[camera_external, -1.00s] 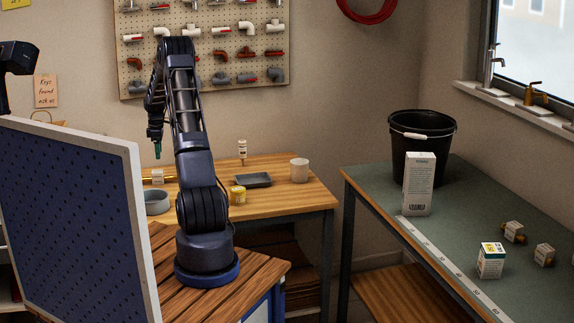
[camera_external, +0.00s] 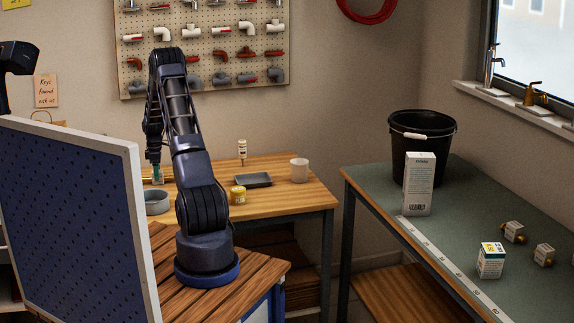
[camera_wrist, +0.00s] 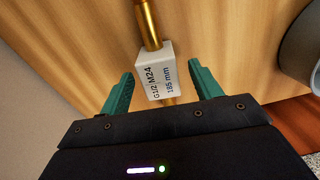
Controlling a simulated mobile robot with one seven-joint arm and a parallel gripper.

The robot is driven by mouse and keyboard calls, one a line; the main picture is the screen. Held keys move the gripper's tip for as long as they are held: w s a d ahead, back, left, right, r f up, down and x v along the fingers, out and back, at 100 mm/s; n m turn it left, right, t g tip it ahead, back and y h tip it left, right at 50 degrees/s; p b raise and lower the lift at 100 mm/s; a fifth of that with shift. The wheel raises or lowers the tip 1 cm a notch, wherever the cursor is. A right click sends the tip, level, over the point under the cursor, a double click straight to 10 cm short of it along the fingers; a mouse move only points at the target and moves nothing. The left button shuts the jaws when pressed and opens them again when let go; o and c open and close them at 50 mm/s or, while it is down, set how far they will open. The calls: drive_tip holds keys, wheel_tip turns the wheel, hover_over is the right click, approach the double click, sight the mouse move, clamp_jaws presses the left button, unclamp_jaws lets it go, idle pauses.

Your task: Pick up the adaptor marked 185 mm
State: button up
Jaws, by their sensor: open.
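The adaptor (camera_wrist: 155,80) shows in the wrist view as a brass rod with a white block-shaped label around it, printed "G1/2 M24" and "185 mm". It lies on the wooden table. My gripper (camera_wrist: 158,70) is open, with one green finger on each side of the label, and a gap shows on both sides in the picture. Whether the fingers are down at the label's height I cannot tell. In the external view my gripper (camera_external: 156,172) is low over the table's left part and hides most of the adaptor.
A grey round bowl (camera_external: 157,207) stands close to my gripper. The green-topped bench (camera_external: 450,235) holds a bucket (camera_external: 400,150) and boxes.

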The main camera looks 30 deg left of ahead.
wheel_tip(320, 180, down, 2)
drive_tip(key=shift+f, duration=0.1)
drive_tip(key=shift+c, duration=0.4)
drive_tip(key=c, duration=1.1)
